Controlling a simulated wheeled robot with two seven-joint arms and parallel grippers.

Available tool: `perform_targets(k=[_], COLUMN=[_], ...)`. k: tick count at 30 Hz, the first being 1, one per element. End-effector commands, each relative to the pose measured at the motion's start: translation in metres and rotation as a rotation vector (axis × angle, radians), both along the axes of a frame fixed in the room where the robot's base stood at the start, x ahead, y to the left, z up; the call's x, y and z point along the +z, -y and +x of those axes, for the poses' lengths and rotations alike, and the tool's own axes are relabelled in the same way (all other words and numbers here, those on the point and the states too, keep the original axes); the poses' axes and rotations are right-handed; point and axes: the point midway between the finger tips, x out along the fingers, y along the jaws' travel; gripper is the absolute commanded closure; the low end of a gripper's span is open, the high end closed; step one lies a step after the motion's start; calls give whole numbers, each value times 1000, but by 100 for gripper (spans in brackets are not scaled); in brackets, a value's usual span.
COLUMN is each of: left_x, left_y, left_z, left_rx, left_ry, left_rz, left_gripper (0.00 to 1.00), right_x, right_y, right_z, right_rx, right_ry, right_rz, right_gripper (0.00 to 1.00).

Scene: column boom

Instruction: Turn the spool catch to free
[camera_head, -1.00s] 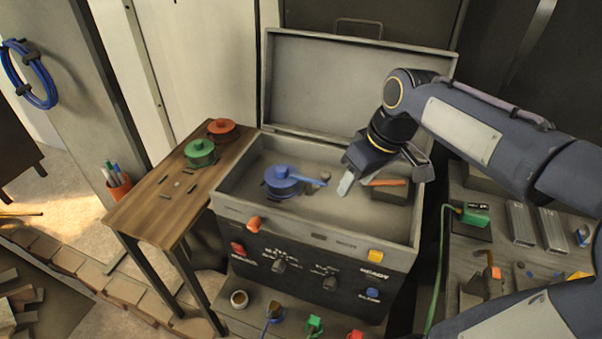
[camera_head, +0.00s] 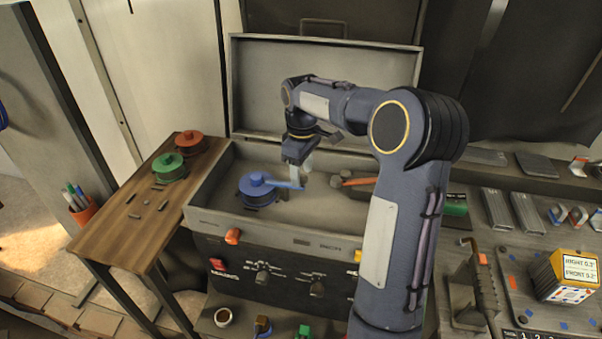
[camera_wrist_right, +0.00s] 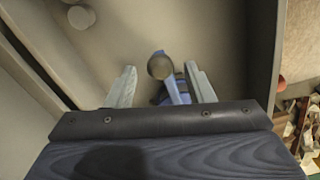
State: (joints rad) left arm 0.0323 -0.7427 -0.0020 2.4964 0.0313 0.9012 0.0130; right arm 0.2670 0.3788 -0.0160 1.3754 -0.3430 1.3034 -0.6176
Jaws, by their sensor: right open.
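A blue spool (camera_head: 257,190) sits in the open grey case (camera_head: 205,205), with a blue arm (camera_head: 290,184) reaching right from it. My right gripper (camera_head: 303,168) points down just above the end of this arm. In the right wrist view the open fingers (camera_wrist_right: 161,88) stand either side of a blue piece (camera_wrist_right: 178,90) with a round grey knob (camera_wrist_right: 160,66). I cannot tell whether they touch it. A round dark piece (camera_head: 336,182) and an orange-handled piece (camera_head: 358,181) lie to the right in the case. My left gripper is out of view.
The case lid (camera_head: 320,85) stands open behind. Green (camera_head: 168,168) and red (camera_head: 188,142) spools rest on the wooden side table (camera_head: 128,225). The front panel has knobs and coloured buttons. My right arm hides the case's right side.

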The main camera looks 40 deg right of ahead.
Motion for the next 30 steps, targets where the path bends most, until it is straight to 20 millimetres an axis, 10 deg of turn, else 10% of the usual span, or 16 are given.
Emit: perform_targets(k=[13,23,30], left_x=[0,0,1], left_y=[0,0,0], left_z=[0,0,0], left_rx=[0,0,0], left_ry=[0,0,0], left_rz=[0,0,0], left_gripper=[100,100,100], right_x=[-13,-13,-13], right_y=[0,0,-1], right_z=[0,0,-1], right_rx=[-1,-1,-20], right_ry=[1,2,2], right_rz=[0,1,1], right_gripper=[53,96,96])
